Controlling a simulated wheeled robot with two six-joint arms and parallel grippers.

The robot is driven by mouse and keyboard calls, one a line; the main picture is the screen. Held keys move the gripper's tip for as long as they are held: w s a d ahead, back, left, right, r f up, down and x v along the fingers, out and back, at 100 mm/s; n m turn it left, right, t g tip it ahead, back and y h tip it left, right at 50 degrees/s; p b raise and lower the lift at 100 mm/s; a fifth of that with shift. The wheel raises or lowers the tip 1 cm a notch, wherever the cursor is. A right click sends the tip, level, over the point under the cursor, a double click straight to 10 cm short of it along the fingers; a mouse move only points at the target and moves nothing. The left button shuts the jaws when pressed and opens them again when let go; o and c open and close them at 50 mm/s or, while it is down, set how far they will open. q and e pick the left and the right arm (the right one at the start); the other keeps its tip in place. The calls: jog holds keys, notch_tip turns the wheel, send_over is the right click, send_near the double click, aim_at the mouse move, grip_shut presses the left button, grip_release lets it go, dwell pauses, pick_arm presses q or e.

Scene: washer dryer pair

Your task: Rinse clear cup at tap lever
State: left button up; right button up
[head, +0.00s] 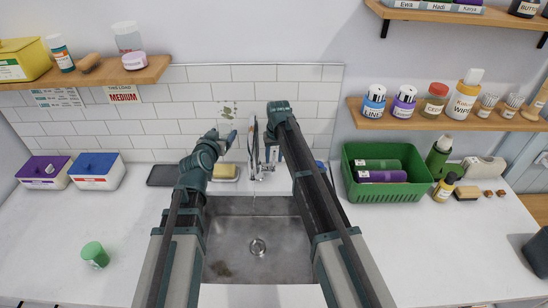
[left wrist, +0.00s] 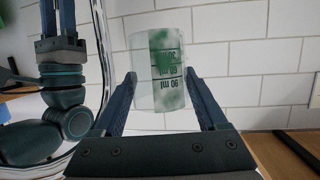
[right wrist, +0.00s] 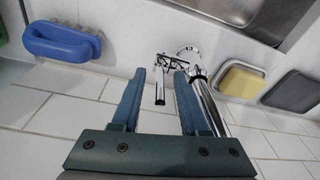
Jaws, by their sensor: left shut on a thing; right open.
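My left gripper (head: 222,140) is shut on the clear cup (left wrist: 157,75), which shows between its fingers in the left wrist view. The cup has green smears and dark volume marks that appear upside down there. In the head view this gripper is left of the tap, near the tiled wall. My right gripper (head: 272,152) is open by the chrome tap (right wrist: 203,92). In the right wrist view the thin tap lever (right wrist: 160,92) shows between its fingertips; I cannot tell whether they touch. The metal sink (head: 258,268) lies below both arms.
A yellow sponge (head: 226,171) sits in a dish left of the tap. A green basket (head: 375,200) with rolled items stands right of the sink. A green jar (head: 95,254) is on the left counter. Shelves hang on both sides. The front left counter is mostly clear.

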pick_arm(q)
notch_tip(320, 180, up, 12)
jog(key=p, duration=1.1)
pick_arm(e)
notch_tip(320, 180, up, 12)
jog(key=s, duration=0.1)
jog(key=shift+s+d, duration=0.25)
jog(key=shift+d, duration=0.15)
pick_arm(q)
jog(key=shift+f, duration=0.15)
pick_arm(e)
jog(key=shift+f, duration=0.15)
